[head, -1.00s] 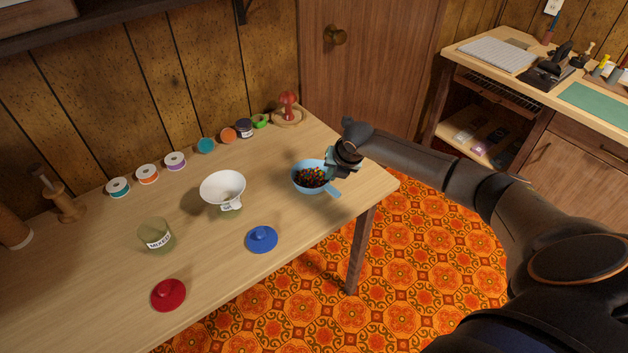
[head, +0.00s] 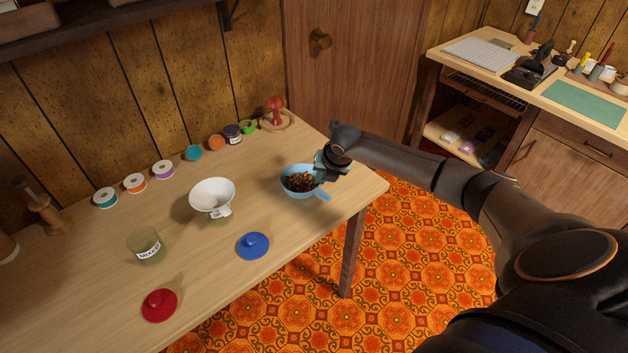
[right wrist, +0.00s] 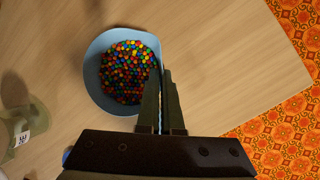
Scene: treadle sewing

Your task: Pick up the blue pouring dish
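The light-blue pouring dish (head: 289,191) stands on the wooden table near its right end, filled with small multicoloured beads (head: 300,182). Its short handle points to the lower right in the head view. My right gripper (head: 320,171) is at the dish's right side. In the right wrist view, the dish (right wrist: 92,82) lies left of the fingers. The fingers (right wrist: 160,76) stand close together on either side of its wall, with a thin blue strip between them. They look shut on the wall. The dish seems to rest on the table. My left gripper is not in view.
A blue lid (head: 253,246), a red lid (head: 159,305) and a greenish labelled cup (head: 146,247) are nearer the front. Several spools line the wall. A red-knobbed object (head: 276,110) stands at the back corner.

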